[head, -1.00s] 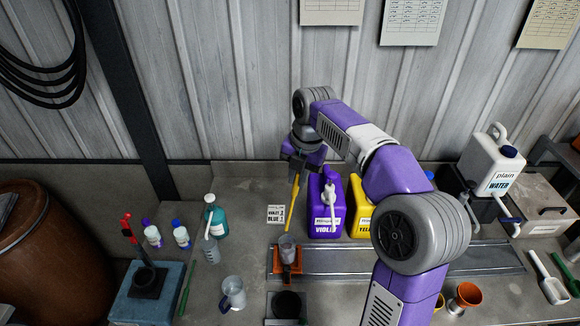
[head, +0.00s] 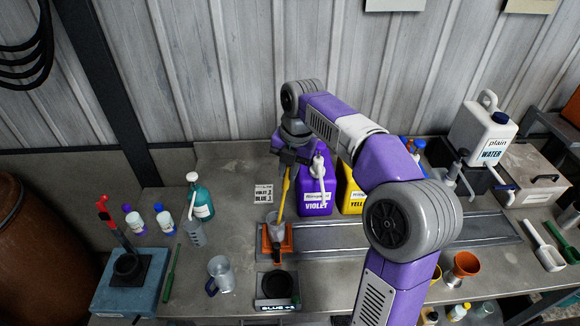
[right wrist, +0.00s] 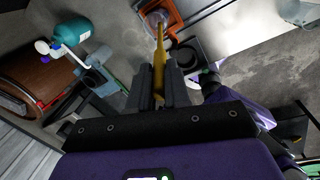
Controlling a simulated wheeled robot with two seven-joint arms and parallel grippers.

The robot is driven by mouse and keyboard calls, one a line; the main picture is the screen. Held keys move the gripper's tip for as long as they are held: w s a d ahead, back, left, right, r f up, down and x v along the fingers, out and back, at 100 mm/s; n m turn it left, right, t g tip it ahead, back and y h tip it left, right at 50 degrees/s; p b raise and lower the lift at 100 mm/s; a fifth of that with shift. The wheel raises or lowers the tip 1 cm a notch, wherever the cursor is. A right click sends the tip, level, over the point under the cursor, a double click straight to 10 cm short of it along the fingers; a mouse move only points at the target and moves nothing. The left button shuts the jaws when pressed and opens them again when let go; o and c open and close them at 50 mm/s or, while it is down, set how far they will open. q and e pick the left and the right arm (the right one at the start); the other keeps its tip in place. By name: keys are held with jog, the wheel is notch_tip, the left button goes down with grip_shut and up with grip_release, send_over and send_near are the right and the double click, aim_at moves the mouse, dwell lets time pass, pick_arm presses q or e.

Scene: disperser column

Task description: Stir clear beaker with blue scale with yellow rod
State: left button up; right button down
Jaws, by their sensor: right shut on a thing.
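A clear beaker (head: 275,232) stands upright on an orange stand (head: 267,251); its scale is too small to make out. My right gripper (head: 287,164) is shut on the upper end of a yellow rod (head: 283,195), above the beaker. The rod points down, slightly tilted, and its lower end reaches the beaker's mouth and seems to be inside. In the right wrist view the rod (right wrist: 159,58) runs from the gripper (right wrist: 160,92) to the beaker (right wrist: 154,18). My left gripper is not in view.
A violet canister (head: 317,198) and a yellow canister (head: 352,198) stand close right of the rod. A mug-like beaker (head: 222,275), a teal bottle (head: 201,203) and a green stick (head: 171,272) are left.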

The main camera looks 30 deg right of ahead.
aim_at(286, 187)
jog(key=shift+w+a+f+b, duration=0.15)
jog(key=shift+f+b, duration=0.5)
jog(key=shift+f, duration=0.5)
jog(key=shift+w+f+b, duration=0.15)
jog(key=shift+f+b, duration=0.45)
jog(key=shift+f, duration=0.5)
jog(key=shift+w+a+f+b, duration=0.15)
jog(key=shift+f+b, duration=0.5)
jog(key=shift+f, duration=0.5)
jog(key=shift+s, duration=0.1)
